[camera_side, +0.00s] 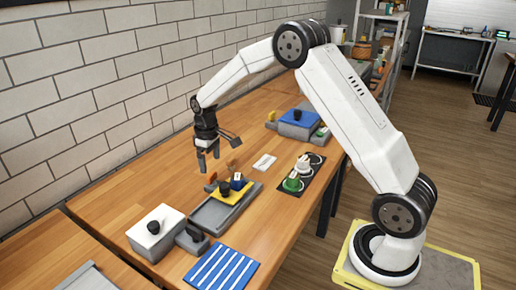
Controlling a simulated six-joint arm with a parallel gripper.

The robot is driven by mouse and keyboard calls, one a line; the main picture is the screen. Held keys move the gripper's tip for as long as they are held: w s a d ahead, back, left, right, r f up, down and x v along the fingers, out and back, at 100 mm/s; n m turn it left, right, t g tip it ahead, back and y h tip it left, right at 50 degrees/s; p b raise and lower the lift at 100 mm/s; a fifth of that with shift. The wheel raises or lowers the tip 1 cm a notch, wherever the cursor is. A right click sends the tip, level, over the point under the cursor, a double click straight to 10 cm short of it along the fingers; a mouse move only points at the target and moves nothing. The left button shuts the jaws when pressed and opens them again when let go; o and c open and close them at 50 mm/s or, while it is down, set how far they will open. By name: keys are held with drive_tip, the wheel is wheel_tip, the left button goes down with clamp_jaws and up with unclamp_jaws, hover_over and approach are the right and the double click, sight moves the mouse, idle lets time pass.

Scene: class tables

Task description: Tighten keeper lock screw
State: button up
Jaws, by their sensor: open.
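My gripper (207,161) is open and empty. It points down above the wooden table, just behind and left of a grey tray-like fixture. I cannot make out which part is the keeper lock screw at this size.
A grey box with a white top and black knob (153,227) stands at front left, near a blue striped mat (221,270). A black tray (301,175) holds green and white round items. A white card (264,163) lies mid-table. A blue-topped grey block (298,122) stands farther back. The brick wall borders the left.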

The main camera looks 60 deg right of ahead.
drive_tip(key=shift+r, duration=1.15)
drive_tip(key=shift+s+a+r, duration=0.1)
drive_tip(key=shift+s+a, duration=0.2)
drive_tip(key=shift+s, duration=0.05)
drive_tip(key=s+a+m+t, duration=0.1)
drive_tip(key=s+a, duration=0.3)
drive_tip(key=s, duration=0.7)
drive_tip(key=s+a+t, duration=0.1)
drive_tip(key=s+a, duration=0.4)
drive_tip(key=s, duration=0.6)
drive_tip(key=shift+a+f+m+t, duration=0.2)
drive_tip(key=shift+f+m+t, duration=0.1)
drive_tip(key=shift+f+m, duration=0.15)
